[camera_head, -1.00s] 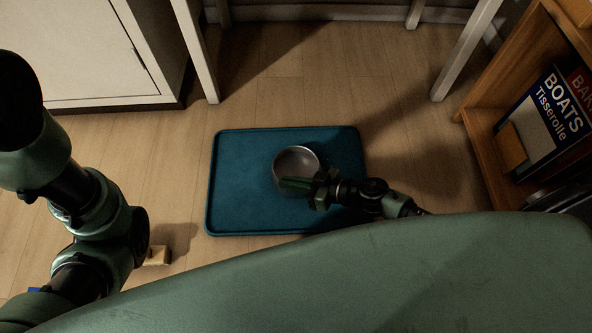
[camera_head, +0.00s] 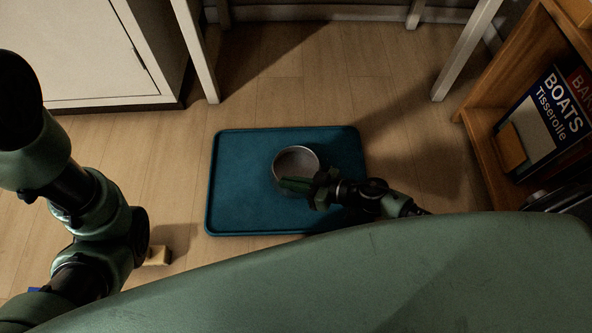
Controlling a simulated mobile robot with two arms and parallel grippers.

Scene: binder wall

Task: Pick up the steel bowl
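The steel bowl (camera_head: 297,160) sits upright on a blue-teal mat (camera_head: 238,190) on the floor, right of the mat's middle. My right gripper (camera_head: 296,185) is at the bowl's near rim, with its green fingers reaching over or against the lower edge of the bowl. The fingers overlap in this view, so I cannot tell whether they are open or closed on the rim. The near side of the bowl is partly hidden by the gripper. My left arm comes down at the left; its gripper does not show.
A white cabinet (camera_head: 85,50) stands at the top left. Pale table legs (camera_head: 197,50) rise behind the mat. A wooden shelf (camera_head: 490,150) with books (camera_head: 545,120) is at the right. A small tan block (camera_head: 158,256) lies on the floor near my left arm.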

